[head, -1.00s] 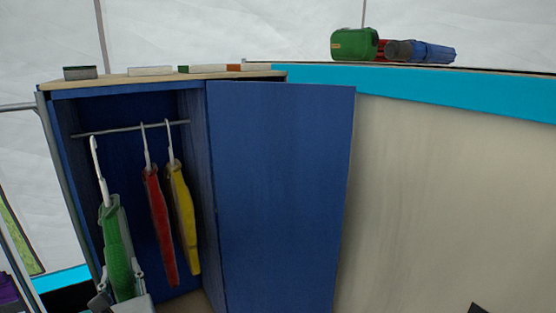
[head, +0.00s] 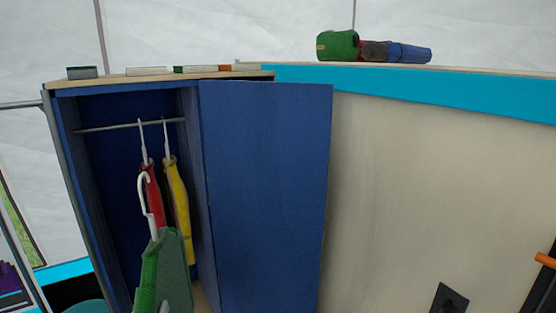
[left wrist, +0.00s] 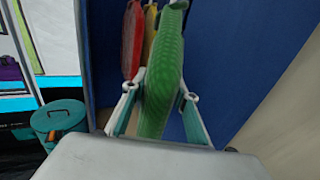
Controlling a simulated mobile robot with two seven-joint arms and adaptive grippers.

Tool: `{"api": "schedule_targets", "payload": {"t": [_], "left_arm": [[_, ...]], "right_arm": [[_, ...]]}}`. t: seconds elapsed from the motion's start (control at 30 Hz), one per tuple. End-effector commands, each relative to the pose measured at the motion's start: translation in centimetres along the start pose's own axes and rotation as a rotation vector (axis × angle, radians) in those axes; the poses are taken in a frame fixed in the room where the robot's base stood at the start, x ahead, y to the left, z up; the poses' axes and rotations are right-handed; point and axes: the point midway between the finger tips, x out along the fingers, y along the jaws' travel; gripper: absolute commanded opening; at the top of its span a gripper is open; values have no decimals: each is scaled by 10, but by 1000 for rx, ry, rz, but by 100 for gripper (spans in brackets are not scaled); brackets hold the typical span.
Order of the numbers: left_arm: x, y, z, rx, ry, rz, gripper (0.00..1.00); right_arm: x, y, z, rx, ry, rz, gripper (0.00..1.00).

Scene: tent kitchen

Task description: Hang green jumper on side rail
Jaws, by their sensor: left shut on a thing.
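The green jumper (head: 170,270) hangs on a white hanger (head: 143,182) in front of the open blue wardrobe. Its hook is free in the air, below and apart from the inner rail (head: 105,127). My left gripper (left wrist: 158,98) is shut on the green jumper, with a finger on each side of it in the left wrist view. In the head view the gripper is mostly hidden behind the jumper and below the picture edge. A grey side rail (head: 20,105) sticks out left from the wardrobe's front corner. My right gripper is out of view.
A red jumper (head: 153,190) and a yellow jumper (head: 178,195) hang inside the wardrobe. Its blue door (head: 265,190) stands open to the right. A teal bin (left wrist: 58,120) stands at lower left in the left wrist view. Rolled green and blue items (head: 337,46) lie on top at right.

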Motion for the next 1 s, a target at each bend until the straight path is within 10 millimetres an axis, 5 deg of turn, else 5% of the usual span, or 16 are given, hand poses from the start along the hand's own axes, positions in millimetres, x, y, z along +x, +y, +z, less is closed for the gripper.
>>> {"api": "schedule_targets", "payload": {"t": [0.57,0.67,1.0], "left_arm": [[-19,-15,-9,3,-6,-101,0],[-19,-14,-9,3,-6,-101,0],[-18,-14,-9,3,-6,-101,0]], "right_arm": [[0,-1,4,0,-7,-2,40],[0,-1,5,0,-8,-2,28],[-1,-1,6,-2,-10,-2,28]]}}
